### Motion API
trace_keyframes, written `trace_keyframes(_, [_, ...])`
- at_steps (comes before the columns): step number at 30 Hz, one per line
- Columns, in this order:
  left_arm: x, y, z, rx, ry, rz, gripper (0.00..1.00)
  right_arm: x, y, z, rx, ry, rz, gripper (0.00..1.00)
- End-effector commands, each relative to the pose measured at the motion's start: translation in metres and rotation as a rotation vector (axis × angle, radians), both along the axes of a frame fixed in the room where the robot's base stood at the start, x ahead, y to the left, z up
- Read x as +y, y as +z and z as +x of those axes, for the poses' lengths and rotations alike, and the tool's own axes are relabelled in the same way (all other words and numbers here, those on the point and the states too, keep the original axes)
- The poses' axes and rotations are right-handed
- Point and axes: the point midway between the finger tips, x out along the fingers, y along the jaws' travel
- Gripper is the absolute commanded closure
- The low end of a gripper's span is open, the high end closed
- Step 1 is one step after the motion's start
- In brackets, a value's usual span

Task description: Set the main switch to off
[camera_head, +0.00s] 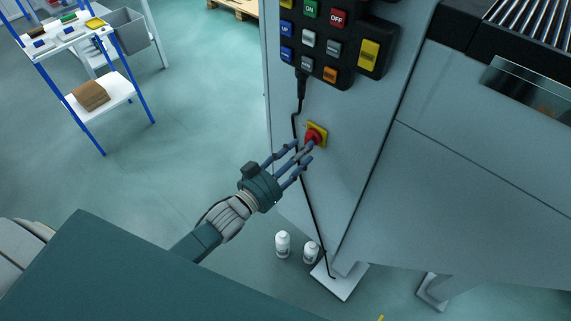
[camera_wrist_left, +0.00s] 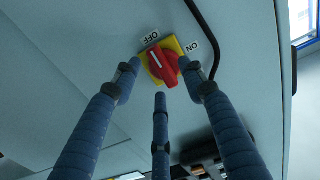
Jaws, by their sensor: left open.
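The main switch is a red knob (camera_head: 313,136) on a yellow square plate on the grey panel's side. In the left wrist view the red knob (camera_wrist_left: 163,66) carries a white line, seen at its upper left, on the side towards the OFF lettering (camera_wrist_left: 150,38). The ON lettering (camera_wrist_left: 192,48) is at the plate's right; both words appear inverted. My left gripper (camera_head: 303,150) is open, its three blue fingers spread and pointing at the knob. The fingertips are close around it; I cannot tell whether they touch. My right gripper is not in view.
A black control box (camera_head: 325,45) with several coloured buttons sits above the switch. A black cable (camera_head: 296,122) runs down beside the switch. Two white bottles (camera_head: 282,244) stand on the floor below. A blue-framed shelf (camera_head: 100,101) stands at the upper left, with open floor between.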

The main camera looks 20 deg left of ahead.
Motion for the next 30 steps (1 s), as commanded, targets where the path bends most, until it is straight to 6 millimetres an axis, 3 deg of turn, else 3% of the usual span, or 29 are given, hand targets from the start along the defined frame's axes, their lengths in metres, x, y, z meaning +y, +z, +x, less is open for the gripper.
trace_keyframes(6, [0.017, -0.002, -0.046, 0.004, -0.001, 0.003, 0.58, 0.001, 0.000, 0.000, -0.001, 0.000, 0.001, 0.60])
trace_keyframes(13, [0.030, -0.001, -0.083, 0.004, 0.000, 0.000, 0.58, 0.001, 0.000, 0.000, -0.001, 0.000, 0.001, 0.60])
trace_keyframes(19, [0.035, 0.000, -0.095, 0.001, 0.000, 0.000, 0.58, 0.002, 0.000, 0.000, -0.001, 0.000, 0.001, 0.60])
trace_keyframes(30, [0.035, 0.000, -0.095, 0.001, 0.000, 0.000, 0.58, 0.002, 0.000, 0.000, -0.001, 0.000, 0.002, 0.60])
